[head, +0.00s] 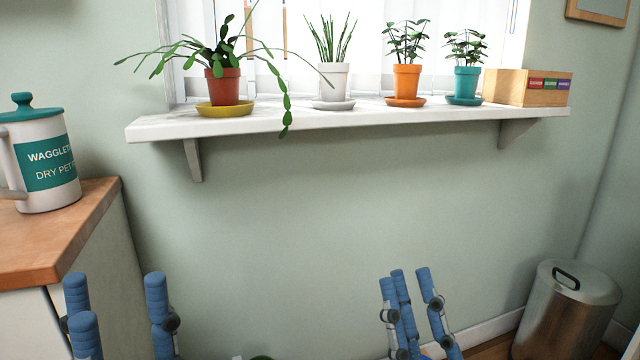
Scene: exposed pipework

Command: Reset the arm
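My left gripper (117,292) shows at the bottom left with its blue fingers pointing up and a wide gap between them. It is open and empty, in front of the cabinet and wall. My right gripper (408,282) shows at the bottom, right of the middle, with its blue fingers up and apart. It is open with nothing seen between the fingers. Both grippers are below the window shelf (350,122) and touch nothing that I can see. Their palms and the arms behind them are cut off by the lower edge of the view.
The shelf holds several potted plants on saucers, such as a terracotta pot (223,88), and a wooden box (527,88). A pet food canister (45,165) stands on the wooden counter (90,205) at left. A metal bin (565,315) stands at right. The wall below the shelf is clear.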

